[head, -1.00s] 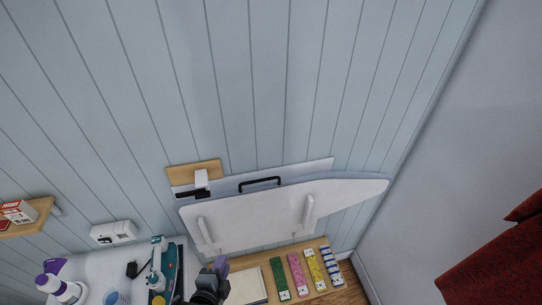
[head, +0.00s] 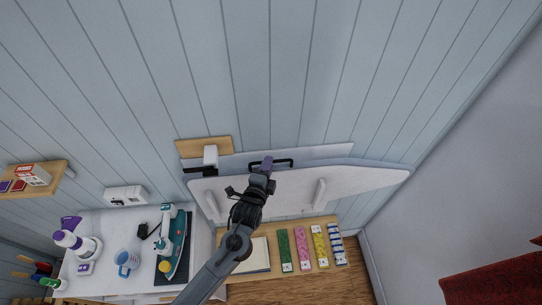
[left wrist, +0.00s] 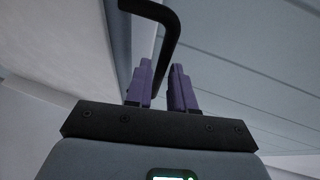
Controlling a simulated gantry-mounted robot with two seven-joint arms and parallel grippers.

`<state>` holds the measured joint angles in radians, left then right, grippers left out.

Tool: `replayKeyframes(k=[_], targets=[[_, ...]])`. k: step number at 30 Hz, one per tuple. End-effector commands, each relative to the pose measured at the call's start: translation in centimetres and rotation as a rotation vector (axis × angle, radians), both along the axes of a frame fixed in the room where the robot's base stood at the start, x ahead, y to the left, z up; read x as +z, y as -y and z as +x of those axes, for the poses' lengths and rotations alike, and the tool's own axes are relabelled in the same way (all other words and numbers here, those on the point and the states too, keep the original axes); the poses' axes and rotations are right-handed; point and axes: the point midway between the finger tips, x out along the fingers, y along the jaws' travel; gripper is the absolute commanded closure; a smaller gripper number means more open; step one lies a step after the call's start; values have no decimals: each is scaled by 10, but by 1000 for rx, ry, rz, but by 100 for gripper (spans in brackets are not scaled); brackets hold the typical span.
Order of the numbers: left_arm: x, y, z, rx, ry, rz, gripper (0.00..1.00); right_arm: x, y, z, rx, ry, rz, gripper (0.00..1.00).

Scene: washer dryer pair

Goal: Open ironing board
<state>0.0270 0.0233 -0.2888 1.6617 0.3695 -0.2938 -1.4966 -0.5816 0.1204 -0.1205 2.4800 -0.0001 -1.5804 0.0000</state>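My left arm covers part of the board. My right gripper is not in view.
A wooden shelf (head: 262,231) below the board holds several coloured boxes (head: 302,247). A teal iron (head: 174,250), a blue mug (head: 126,262) and bottles stand on the white machine top (head: 105,222) at left. A red curtain (head: 505,282) hangs at far right.

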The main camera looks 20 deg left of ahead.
Motion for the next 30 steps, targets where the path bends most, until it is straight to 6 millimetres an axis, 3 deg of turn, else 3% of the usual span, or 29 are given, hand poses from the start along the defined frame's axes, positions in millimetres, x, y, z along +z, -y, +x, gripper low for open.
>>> replayKeyframes(k=[9,22,27,30], targets=[[-6,-3,34,1,-2,0,77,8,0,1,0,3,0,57],[-8,-3,40,-1,-1,-1,77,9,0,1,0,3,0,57],[-8,-3,39,0,-1,-1,100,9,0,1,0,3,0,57],[-8,-3,39,0,-1,0,100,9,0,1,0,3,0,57]])
